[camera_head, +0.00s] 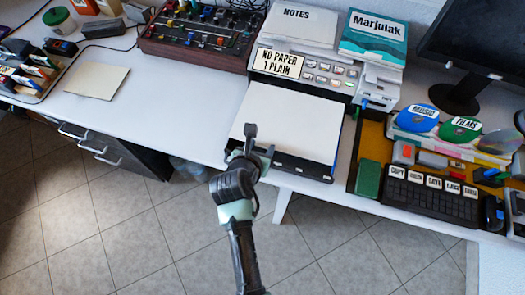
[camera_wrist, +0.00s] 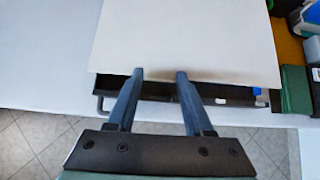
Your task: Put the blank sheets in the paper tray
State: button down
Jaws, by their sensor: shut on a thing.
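The blank sheets (camera_head: 291,118) are a large white stack lying flat in front of the printer, over the dark paper tray (camera_head: 303,169). In the wrist view the sheets (camera_wrist: 185,38) cover most of the tray (camera_wrist: 155,88), and only its dark front shows. The sheets look slightly wider than the tray. Whether they rest in it or are just above it I cannot tell. My gripper (camera_head: 262,141) is at the front edge of the sheets, shut on them. In the wrist view its fingertips (camera_wrist: 160,73) meet that edge. The exact contact is unclear.
The printer (camera_head: 306,72) stands behind, with a sign reading "NO PAPER 1 PLAIN" (camera_head: 281,64). A cream sheet (camera_head: 97,82) lies at left on the white desk (camera_head: 180,115). A green block (camera_head: 368,179) and a keyboard (camera_head: 430,199) stand close at right. The floor in front is clear.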

jog(key=shift+f+b, duration=0.3)
jog(key=shift+f, duration=1.75)
jog(key=shift+f, duration=0.5)
jog(key=shift+c, duration=1.4)
grip_release()
